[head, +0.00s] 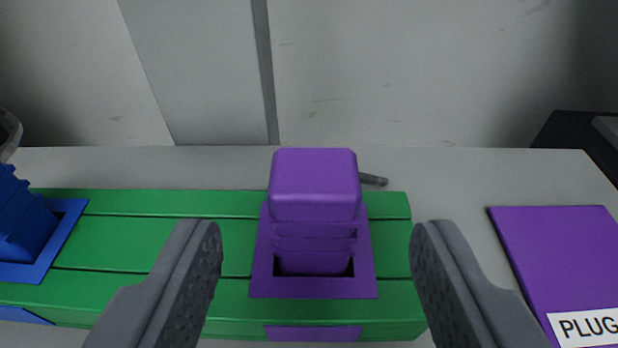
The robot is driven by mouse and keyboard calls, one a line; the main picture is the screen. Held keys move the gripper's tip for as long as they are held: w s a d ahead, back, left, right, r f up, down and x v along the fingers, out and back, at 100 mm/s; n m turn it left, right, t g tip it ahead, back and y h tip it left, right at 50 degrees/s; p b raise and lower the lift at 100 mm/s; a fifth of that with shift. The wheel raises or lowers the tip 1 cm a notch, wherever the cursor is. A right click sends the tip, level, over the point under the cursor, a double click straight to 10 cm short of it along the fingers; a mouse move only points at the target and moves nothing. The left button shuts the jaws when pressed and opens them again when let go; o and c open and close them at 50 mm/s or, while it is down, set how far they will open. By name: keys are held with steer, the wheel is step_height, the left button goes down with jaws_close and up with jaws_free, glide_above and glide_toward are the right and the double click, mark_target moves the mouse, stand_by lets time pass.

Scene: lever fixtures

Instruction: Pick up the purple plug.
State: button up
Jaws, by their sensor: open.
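The purple plug (315,190) stands upright in a purple-framed socket (315,288) on the green block (150,238), near the middle of the head view. Its top is square and its lower part is ribbed, and its base goes down into the socket. My gripper (317,245) is open, with one dark finger to the left of the plug and the other to the right. Neither finger appears to touch the plug. How far the fingertips are from it in depth is hard to tell.
A blue plug (25,225) sits in a blue-framed socket at the left of the green block. A purple pad (560,255) with a white "PLUG" label (588,327) lies on the grey table (445,180) at right. A small grey rod (373,179) shows behind the plug. A wall stands behind.

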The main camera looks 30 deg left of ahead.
mark_target(312, 167)
steer(key=shift+b+x, duration=0.75)
steer(key=shift+x, duration=2.6)
steer(key=shift+a+r, duration=0.1)
steer(key=shift+r, duration=0.1)
steer(key=c, duration=1.1)
